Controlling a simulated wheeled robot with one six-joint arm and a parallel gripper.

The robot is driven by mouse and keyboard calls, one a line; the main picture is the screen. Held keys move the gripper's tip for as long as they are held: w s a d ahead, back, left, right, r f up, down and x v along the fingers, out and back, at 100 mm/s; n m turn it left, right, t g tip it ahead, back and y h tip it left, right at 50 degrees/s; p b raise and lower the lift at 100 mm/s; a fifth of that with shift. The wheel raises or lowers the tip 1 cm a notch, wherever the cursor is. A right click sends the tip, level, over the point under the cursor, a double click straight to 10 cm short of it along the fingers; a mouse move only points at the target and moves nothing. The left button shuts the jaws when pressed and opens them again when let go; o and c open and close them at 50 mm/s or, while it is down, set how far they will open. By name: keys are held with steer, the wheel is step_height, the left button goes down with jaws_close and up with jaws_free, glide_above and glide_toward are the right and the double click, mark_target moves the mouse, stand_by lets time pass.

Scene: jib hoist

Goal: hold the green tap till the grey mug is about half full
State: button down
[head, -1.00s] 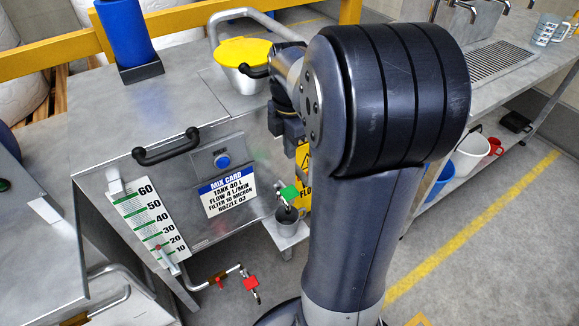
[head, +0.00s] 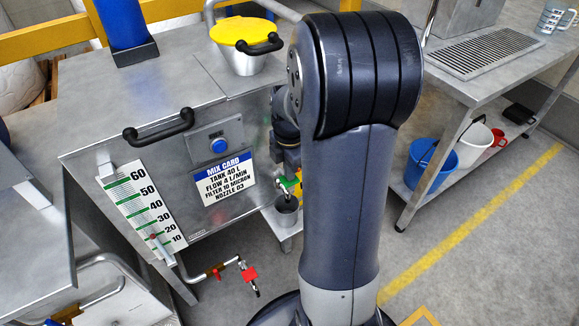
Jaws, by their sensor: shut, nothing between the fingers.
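The green tap (head: 284,184) sticks out from the right side of the steel tank cabinet, partly covered by my gripper. The grey mug (head: 287,214) stands upright beneath it on a small shelf (head: 287,243). The mug's inside looks dark, and I cannot tell the level in it. My gripper (head: 290,176) points down right at the green tap, fingers shut with nothing between them. The fingertips are small here, and I cannot tell if they touch the tap. My arm hides the area to the right.
A red tap (head: 250,274) on a pipe sits low in front of the cabinet (head: 120,114). A yellow-lidded bucket (head: 243,45) and a blue cylinder (head: 124,24) stand on top. A bench (head: 460,83) with blue (head: 430,168) and white buckets stands at right.

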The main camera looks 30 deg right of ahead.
mark_target(294, 183)
steer(key=shift+f, duration=0.1)
steer(key=shift+s+f+t+b, duration=0.35)
steer(key=shift+f+t+b, duration=0.15)
steer(key=shift+b, duration=0.55)
steer(key=f+t+b, duration=0.1)
steer(key=b, duration=0.2)
steer(key=s+f+t+b, duration=0.1)
steer(key=t+b, duration=0.1)
steer(key=b, duration=0.1)
steer(key=shift+s, duration=0.25)
steer(key=shift+r+p, duration=0.25)
steer(key=shift+p, duration=0.1)
stand_by(3.3)
steer(key=shift+r+p, duration=0.55)
steer(key=shift+r, duration=0.25)
